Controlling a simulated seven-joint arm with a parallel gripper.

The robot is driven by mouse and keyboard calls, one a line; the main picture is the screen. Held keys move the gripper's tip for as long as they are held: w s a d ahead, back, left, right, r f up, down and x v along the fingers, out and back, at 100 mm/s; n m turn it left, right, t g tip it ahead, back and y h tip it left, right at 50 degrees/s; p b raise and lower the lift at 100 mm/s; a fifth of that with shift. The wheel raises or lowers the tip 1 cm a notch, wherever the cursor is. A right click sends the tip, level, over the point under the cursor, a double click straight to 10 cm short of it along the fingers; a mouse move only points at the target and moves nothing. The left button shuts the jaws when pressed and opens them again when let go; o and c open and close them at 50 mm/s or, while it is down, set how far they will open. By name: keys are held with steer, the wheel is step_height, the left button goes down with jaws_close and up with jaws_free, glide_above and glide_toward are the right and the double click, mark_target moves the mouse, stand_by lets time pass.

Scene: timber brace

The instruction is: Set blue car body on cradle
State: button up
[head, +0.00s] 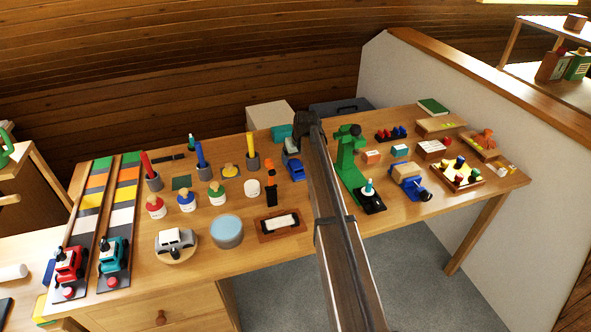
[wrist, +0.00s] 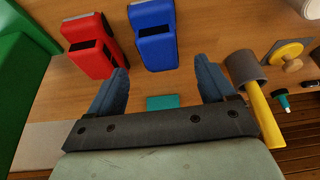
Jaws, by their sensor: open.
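The blue car body (wrist: 153,37) lies on the wooden table, just beyond my fingers in the wrist view. It also shows in the head view (head: 296,171), left of my arm. My gripper (wrist: 160,86) is open and empty, its two dark blue fingers apart. A teal patch (wrist: 161,102) shows between the fingers. No thing is clearly recognisable as the cradle.
A red car body (wrist: 97,44) lies beside the blue one. A grey cup with a yellow stick (wrist: 243,67) stands near one finger. A green machine (head: 347,165) stands right of my arm. Pots, peg figures and two track boards (head: 75,217) fill the left side.

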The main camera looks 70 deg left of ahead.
mark_target(296, 164)
steer(key=shift+d+x, duration=0.2)
steer(key=shift+x, duration=1.1)
steer(key=shift+d+x, duration=0.2)
steer(key=shift+x, duration=1.15)
steer(key=shift+f, duration=0.15)
steer(key=c, duration=1.2)
